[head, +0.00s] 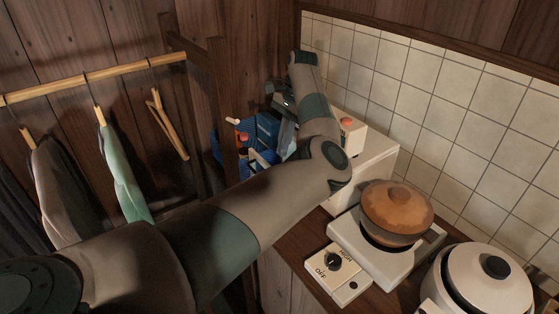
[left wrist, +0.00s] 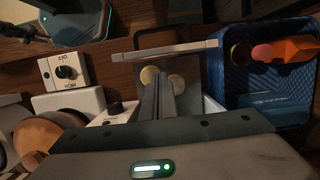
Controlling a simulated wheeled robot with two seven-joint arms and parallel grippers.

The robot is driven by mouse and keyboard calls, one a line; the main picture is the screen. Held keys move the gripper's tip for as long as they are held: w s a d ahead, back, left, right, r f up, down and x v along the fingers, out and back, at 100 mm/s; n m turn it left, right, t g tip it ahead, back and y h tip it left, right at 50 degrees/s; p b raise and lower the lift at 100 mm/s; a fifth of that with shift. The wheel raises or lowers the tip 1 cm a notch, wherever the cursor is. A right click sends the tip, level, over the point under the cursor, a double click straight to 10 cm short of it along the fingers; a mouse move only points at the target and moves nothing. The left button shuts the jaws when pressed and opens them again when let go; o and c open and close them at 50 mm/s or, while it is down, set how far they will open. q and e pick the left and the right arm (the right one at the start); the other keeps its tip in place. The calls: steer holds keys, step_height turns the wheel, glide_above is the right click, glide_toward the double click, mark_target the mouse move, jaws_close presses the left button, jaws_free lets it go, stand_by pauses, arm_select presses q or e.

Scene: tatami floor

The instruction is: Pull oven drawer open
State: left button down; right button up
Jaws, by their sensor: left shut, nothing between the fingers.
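The white oven (head: 375,165) stands on the counter against the tiled wall, with a red knob on top. My left arm hides much of its front in the head view. In the left wrist view, a dark tray-like surface (left wrist: 148,108) with round tan pieces lies under the fingers, and a pale bar (left wrist: 165,51) crosses just beyond the fingertips. I cannot tell surely whether these belong to the oven drawer. My left gripper (left wrist: 164,72) is shut and empty, its tips close to the bar; contact is unclear. My right gripper is not in view.
A blue basket (left wrist: 257,103) holding an orange-handled item is close beside the left fingers. A burner unit (head: 345,272) with a brown lidded pot (head: 397,208) and a white cooker (head: 482,285) stand on the counter. Clothes hang from a rail (head: 95,77) at left.

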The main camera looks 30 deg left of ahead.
arm_select(q)
steer(key=p+x, duration=0.4)
steer(key=x, duration=0.4)
steer(key=shift+s+a+f, duration=0.1)
steer(key=shift+a+f, duration=0.05)
steer(key=shift+f, duration=0.2)
steer(key=shift+s+f, duration=0.1)
steer(key=shift+f, duration=0.4)
